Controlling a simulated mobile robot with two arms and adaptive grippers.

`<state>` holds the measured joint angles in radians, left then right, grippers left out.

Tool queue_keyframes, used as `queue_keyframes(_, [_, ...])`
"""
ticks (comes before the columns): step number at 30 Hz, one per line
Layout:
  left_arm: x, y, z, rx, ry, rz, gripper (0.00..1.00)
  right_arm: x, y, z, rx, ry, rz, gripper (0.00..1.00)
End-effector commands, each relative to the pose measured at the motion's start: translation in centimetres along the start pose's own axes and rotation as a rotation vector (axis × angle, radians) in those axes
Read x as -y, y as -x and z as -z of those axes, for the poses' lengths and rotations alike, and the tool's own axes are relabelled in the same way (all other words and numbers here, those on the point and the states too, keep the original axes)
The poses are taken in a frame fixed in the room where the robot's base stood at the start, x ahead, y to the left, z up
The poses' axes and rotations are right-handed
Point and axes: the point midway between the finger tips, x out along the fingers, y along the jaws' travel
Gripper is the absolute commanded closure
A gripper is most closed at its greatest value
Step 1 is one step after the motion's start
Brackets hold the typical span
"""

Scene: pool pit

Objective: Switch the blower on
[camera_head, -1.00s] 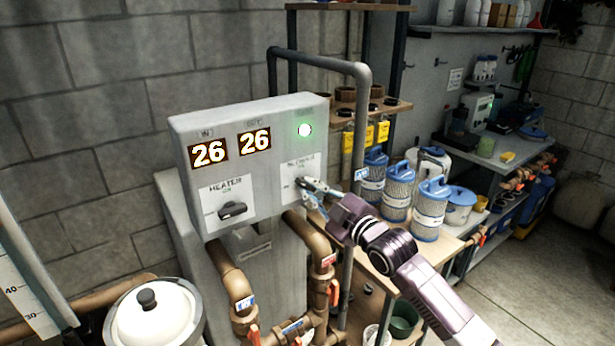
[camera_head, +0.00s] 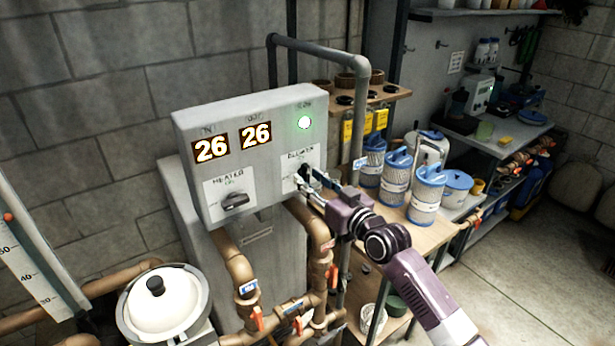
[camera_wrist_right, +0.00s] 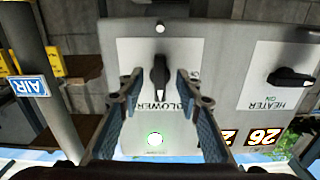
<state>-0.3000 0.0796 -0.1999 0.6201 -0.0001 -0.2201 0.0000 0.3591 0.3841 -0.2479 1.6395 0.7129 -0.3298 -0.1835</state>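The blower switch is a black knob (camera_wrist_right: 160,76) on a white BLOWER label (camera_wrist_right: 185,60) on the grey control box (camera_head: 222,130). In the right wrist view, which is upside down, the knob stands vertical. My right gripper (camera_wrist_right: 160,86) is open, with one finger on each side of the knob and gaps showing on both sides. In the head view the right gripper (camera_head: 311,184) is at the box's lower right and partly covers the BLOWER label. My left gripper is in neither view.
The heater knob (camera_head: 235,201) is left of the blower knob. Two displays read 26, and a round light (camera_head: 305,122) glows green-white. Copper pipes (camera_head: 315,235) run below the box. A grey pipe (camera_head: 361,130) stands close to its right, and blue-lidded filters (camera_head: 397,178) stand beyond.

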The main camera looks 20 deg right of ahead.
Motion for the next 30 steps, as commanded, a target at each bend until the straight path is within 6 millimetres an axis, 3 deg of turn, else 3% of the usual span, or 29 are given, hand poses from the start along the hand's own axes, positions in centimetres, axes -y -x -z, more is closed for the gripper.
queue_keyframes(11, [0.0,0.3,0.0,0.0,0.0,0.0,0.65,0.0,0.4,0.2,-0.001,0.004,0.0,0.68])
queue_keyframes(24, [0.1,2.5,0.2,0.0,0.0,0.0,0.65,0.0,6.3,0.2,0.001,0.005,-0.001,0.68])
queue_keyframes(30, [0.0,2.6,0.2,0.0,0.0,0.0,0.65,0.0,7.0,0.1,-0.001,0.004,0.0,0.68])
